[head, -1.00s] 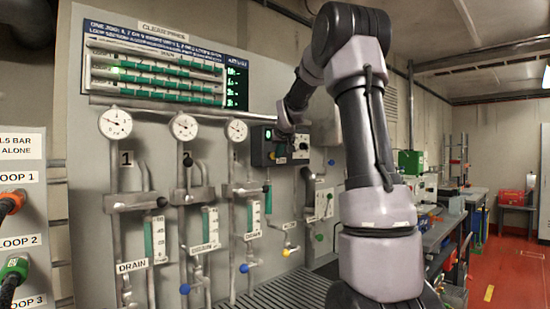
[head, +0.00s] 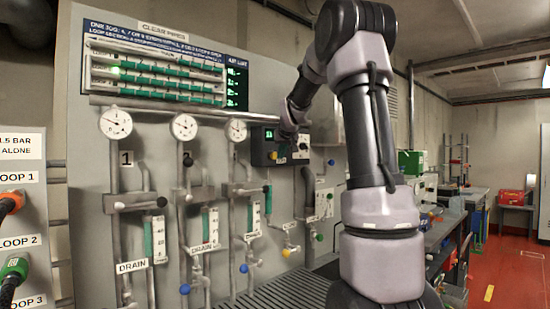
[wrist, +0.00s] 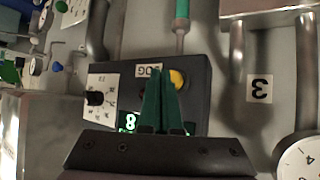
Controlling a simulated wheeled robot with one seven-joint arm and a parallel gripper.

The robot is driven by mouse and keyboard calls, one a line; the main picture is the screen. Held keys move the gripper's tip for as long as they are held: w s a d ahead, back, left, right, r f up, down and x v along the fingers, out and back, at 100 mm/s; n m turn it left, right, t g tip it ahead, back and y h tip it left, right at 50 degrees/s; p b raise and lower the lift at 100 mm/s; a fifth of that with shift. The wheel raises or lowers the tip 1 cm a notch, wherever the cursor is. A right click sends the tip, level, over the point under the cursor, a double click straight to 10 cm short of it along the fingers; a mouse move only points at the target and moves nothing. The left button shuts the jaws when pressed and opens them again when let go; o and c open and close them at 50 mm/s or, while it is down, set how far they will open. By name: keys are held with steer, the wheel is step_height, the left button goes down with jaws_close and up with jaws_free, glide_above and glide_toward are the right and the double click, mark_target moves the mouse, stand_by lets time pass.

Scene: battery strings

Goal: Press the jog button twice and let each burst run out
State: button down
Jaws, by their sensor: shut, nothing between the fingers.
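The dark control box (head: 265,148) is on the panel, right of the third gauge. In the head view my wrist hides the fingers.
A green-lit readout board (head: 160,68) hangs above left. A bench (head: 440,232) stands at the right.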

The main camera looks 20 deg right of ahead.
steer(key=shift+s, duration=0.1)
steer(key=s, duration=0.1)
steer(key=s+d, duration=0.1)
steer(key=s, duration=0.2)
steer(key=shift+s+d, duration=0.35)
steer(key=shift+d, duration=0.05)
stand_by(0.5)
steer(key=s+a+g+y, duration=0.1)
steer(key=s+a+y, duration=0.1)
steer(key=s+a, duration=1.1)
steer(key=s+a+f+g, duration=0.1)
steer(key=s+a+f, duration=0.1)
steer(key=s, duration=0.5)
steer(key=s+a+f+m+y, duration=0.1)
steer(key=s+f, duration=0.3)
steer(key=s, duration=0.3)
steer(key=s+a+f+m+g+y, duration=0.1)
steer(key=s+a+f, duration=0.1)
steer(key=s, duration=0.5)
steer(key=shift+s+a+f+g, duration=0.3)
steer(key=shift+s+f, duration=0.1)
steer(key=shift+f, duration=0.1)
stand_by(2.7)
